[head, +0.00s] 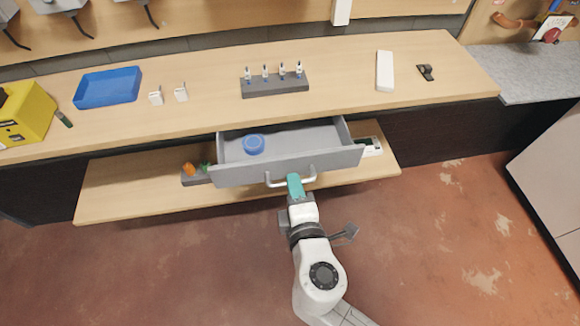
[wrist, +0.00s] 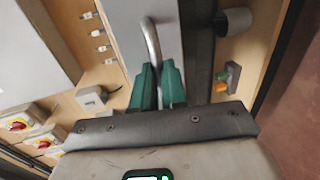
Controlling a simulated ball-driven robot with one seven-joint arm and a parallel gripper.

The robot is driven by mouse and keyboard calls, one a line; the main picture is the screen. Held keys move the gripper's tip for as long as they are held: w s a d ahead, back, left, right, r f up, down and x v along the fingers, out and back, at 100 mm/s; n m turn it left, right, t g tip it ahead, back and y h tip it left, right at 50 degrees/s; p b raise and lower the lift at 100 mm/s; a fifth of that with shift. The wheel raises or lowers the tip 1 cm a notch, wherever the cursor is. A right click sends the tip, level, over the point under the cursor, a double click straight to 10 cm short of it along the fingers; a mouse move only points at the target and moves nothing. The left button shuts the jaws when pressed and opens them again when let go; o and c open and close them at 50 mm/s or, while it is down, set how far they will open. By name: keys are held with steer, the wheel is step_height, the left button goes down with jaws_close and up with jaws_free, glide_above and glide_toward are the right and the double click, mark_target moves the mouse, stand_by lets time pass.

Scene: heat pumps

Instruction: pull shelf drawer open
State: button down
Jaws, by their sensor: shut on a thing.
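The grey shelf drawer (head: 290,166) hangs under the wooden worktop and is pulled out, with its inside showing. A round blue object (head: 253,144) lies in it on the left. Its curved metal handle (head: 276,182) is on the front panel. My gripper (head: 296,185) has teal fingers and is at the right part of the handle. In the wrist view my gripper (wrist: 159,88) is shut on the handle bar (wrist: 151,42), which runs between the two fingers. The drawer's runners are hidden.
The worktop (head: 210,110) above holds a blue tray (head: 108,87), a yellow box (head: 25,115) and a dark rack (head: 274,86) of small bottles. A lower wooden shelf (head: 130,190) extends on both sides of the drawer. The red floor (head: 440,240) in front is clear.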

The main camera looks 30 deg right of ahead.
steer(key=f+b+v, duration=0.1)
steer(key=v, duration=0.7)
steer(key=shift+s+f, duration=0.2)
steer(key=shift+f, duration=0.15)
steer(key=c, duration=1.2)
jaws_free()
steer(key=shift+o, duration=0.2)
steer(key=b+v, duration=0.1)
steer(key=v, duration=0.9)
steer(key=shift+s+a, duration=0.2)
steer(key=shift+s, duration=0.15)
